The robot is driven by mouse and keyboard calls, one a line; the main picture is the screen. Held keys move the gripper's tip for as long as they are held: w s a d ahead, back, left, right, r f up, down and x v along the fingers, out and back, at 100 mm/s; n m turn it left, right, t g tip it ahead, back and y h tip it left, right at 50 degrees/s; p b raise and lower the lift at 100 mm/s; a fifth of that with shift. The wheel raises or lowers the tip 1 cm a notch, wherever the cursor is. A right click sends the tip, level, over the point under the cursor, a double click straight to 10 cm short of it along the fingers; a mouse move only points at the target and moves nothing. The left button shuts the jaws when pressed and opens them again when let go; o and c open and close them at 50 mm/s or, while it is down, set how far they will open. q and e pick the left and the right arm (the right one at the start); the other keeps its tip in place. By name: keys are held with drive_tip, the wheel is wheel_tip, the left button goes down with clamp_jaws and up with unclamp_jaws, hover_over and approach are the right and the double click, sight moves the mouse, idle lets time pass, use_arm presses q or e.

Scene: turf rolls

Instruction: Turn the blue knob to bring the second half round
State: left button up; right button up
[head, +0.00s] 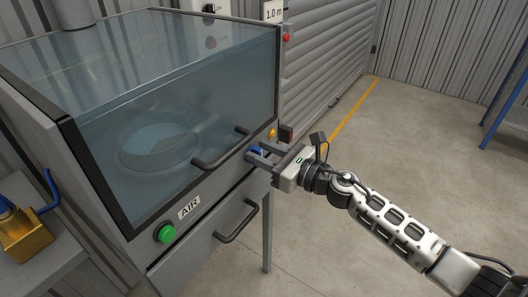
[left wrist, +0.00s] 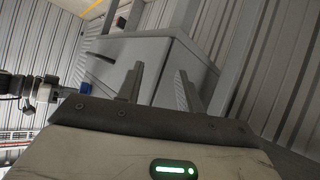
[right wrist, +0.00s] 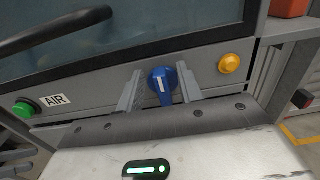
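The blue knob (right wrist: 161,84) is on the grey front panel of the glass-fronted cabinet (head: 190,95). Its white mark stands nearly upright in the right wrist view. My right gripper (right wrist: 159,90) is open, with one finger on each side of the knob and narrow gaps showing. In the head view the right gripper (head: 256,156) reaches the panel's right end and mostly hides the knob. A round piece (head: 157,148) shows dimly behind the tinted glass. My left gripper (left wrist: 158,85) is open and empty in the left wrist view; it is outside the head view.
A yellow button (right wrist: 229,63) sits right of the knob, and a green button (head: 166,233) near the AIR label (head: 189,207). A dark handle bar (head: 222,150) juts out above the knob; a drawer handle (head: 237,222) is below. Open floor (head: 400,140) lies right.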

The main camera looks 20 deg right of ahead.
clamp_jaws()
